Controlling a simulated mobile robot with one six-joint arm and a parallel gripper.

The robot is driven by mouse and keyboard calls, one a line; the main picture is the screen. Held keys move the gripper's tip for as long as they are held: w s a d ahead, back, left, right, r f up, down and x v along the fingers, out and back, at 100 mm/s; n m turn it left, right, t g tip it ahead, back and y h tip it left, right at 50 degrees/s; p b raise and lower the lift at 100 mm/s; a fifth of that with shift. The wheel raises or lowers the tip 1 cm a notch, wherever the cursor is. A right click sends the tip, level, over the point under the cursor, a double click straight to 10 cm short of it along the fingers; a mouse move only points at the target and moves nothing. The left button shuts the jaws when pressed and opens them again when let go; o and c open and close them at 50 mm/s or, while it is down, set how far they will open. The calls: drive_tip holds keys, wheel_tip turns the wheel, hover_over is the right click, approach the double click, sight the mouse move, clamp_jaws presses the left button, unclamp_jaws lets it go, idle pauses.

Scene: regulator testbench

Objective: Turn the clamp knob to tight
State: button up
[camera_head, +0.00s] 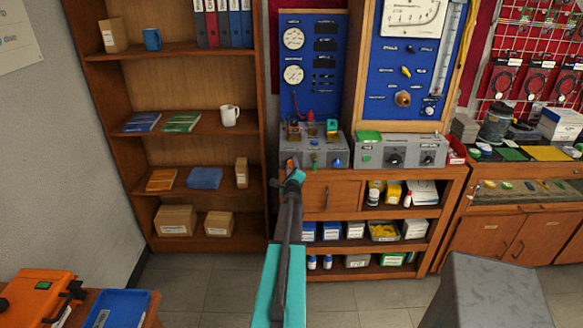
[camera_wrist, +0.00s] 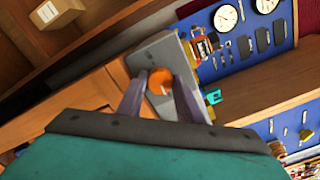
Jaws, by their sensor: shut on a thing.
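An orange knob (camera_wrist: 160,81) sits on the grey testbench box (camera_wrist: 157,54) in the wrist view. My gripper (camera_wrist: 160,88) has one finger on each side of the knob and is shut on it. In the head view, my gripper (camera_head: 291,170) reaches the left end of the grey box (camera_head: 327,159). A small orange patch of the knob (camera_head: 290,163) shows there, and the arm hides most of it. The knob's marking and its turn position cannot be read. A green knob (camera_head: 314,160) and a blue knob (camera_head: 337,162) are to its right on the same box front.
Fittings with a teal part (camera_head: 331,128) stand on top of the box, below a blue gauge panel (camera_head: 312,75). A second grey box (camera_head: 400,151) with black knobs is to the right. A wooden shelf (camera_head: 262,120) stands close on the left.

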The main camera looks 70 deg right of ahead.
drive_tip(key=shift+s, duration=0.1)
drive_tip(key=o, duration=0.8)
drive_tip(key=shift+c, duration=0.2)
drive_tip(key=shift+a, duration=0.15)
drive_tip(key=b+v, duration=0.4)
drive_tip(key=v, duration=0.9)
drive_tip(key=shift+s+a, duration=0.2)
drive_tip(key=shift+a, duration=0.05)
idle(0.5)
